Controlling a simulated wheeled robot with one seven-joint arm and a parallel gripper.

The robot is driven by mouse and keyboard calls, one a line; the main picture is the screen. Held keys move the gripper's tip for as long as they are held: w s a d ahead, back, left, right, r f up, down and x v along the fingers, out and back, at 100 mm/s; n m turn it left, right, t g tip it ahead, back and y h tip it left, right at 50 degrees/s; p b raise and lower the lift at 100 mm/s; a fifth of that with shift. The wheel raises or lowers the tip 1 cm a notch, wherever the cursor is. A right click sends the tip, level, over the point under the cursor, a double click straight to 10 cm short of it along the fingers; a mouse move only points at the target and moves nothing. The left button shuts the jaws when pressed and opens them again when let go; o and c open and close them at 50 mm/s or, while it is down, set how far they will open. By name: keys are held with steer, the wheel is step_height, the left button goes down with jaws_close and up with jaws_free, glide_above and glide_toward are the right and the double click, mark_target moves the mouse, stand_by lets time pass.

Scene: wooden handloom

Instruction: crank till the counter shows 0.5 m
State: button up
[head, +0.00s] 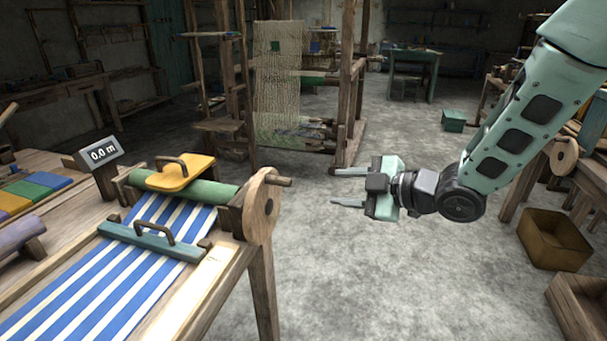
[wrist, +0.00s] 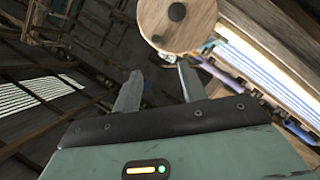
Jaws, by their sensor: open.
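The counter (head: 104,152) stands on a post at the back left of the loom and reads 0.0 m. The crank wheel (head: 262,207) is a round wooden disc on the right side of the loom, with a peg handle (head: 281,181) sticking out to the right. Blue and white striped cloth (head: 125,262) runs up to a green roller (head: 205,192). My gripper (head: 341,188) is open and empty, to the right of the wheel and apart from it. In the wrist view, the wheel (wrist: 190,22) appears beyond my fingertips, with its dark peg end (wrist: 177,12) facing the camera.
A yellow handled block (head: 180,177) sits over the roller, and a teal handled bar (head: 150,240) lies across the cloth. A tall wooden loom frame (head: 345,90) stands behind. Open boxes (head: 553,240) are on the floor at right. The floor below my gripper is clear.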

mark_target(290, 182)
steer(key=x, duration=0.5)
steer(key=p+x, duration=0.1)
steer(key=x, duration=0.5)
steer(key=p+x, duration=0.1)
steer(key=x, duration=0.5)
steer(key=shift+w+a+r, duration=0.1)
steer(key=shift+w+r, duration=0.15)
steer(key=shift+c, duration=0.3)
jaws_close()
